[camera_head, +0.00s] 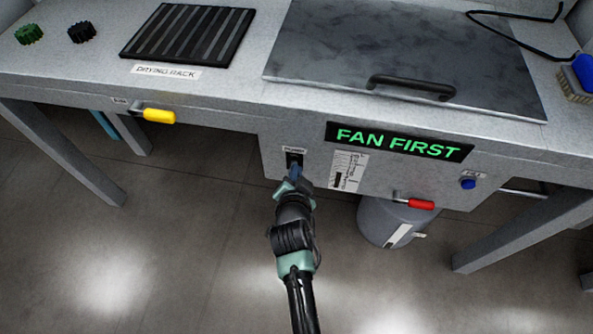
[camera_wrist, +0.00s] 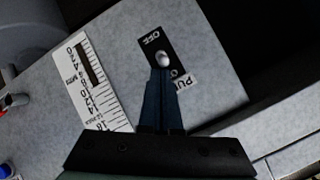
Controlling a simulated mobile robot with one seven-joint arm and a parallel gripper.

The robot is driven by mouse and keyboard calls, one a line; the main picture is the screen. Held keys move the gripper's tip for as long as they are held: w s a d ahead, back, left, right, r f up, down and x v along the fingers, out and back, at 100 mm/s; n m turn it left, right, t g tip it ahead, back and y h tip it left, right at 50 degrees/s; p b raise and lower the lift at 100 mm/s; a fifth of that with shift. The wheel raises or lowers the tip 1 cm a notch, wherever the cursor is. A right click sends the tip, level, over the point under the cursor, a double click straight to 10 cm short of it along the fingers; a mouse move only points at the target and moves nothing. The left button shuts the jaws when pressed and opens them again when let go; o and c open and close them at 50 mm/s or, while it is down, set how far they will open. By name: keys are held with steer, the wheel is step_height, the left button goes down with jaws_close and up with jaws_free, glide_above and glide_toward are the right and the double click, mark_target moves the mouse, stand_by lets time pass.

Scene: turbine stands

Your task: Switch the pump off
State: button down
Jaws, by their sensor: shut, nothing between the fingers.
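The pump switch (camera_head: 294,158) is a small black plate on the front panel of the bench, under a white label. In the wrist view the pump switch (camera_wrist: 155,45) has a rounded silver lever, the word OFF at the plate's upper end, and a partly covered label beginning "PU" at the other end. The lever stands near the plate's middle; its exact position is unclear. My gripper (camera_head: 296,170) is shut and empty, pointing at the switch. In the wrist view my gripper's fingertips (camera_wrist: 161,72) are right beside the lever and cover part of the plate. I cannot tell whether they touch it.
A ruled gauge (camera_head: 347,171) and a lit "FAN FIRST" sign (camera_head: 398,142) are right of the switch. A red handle (camera_head: 420,204), a blue button (camera_head: 467,183) and a yellow handle (camera_head: 159,116) stick out of the front. A grey bin (camera_head: 385,222) stands below.

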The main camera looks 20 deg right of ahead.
steer(key=shift+s+a+f+t+h+b, duration=0.2)
steer(key=shift+f+t+h+b, duration=0.3)
steer(key=shift+b, duration=2.15)
steer(key=f+t+b, duration=0.1)
steer(key=b, duration=0.3)
steer(key=shift+s, duration=0.1)
steer(key=shift+f+b, duration=0.1)
steer(key=shift+b, duration=0.5)
steer(key=b, duration=0.2)
steer(key=t+b, duration=0.1)
steer(key=b, duration=0.1)
steer(key=shift+s+a+f+h+b, duration=0.1)
steer(key=shift+s+f+h+b, duration=0.05)
steer(key=shift+f+h+b, duration=0.2)
steer(key=t+b, duration=0.1)
steer(key=b, duration=0.5)
steer(key=t+h+b, duration=0.1)
steer(key=b, duration=0.5)
steer(key=shift+s+a+f+n+t, duration=0.1)
steer(key=shift+s+f+n+t, duration=0.05)
steer(key=shift+f+n+t, duration=0.25)
steer(key=shift+b, duration=0.3)
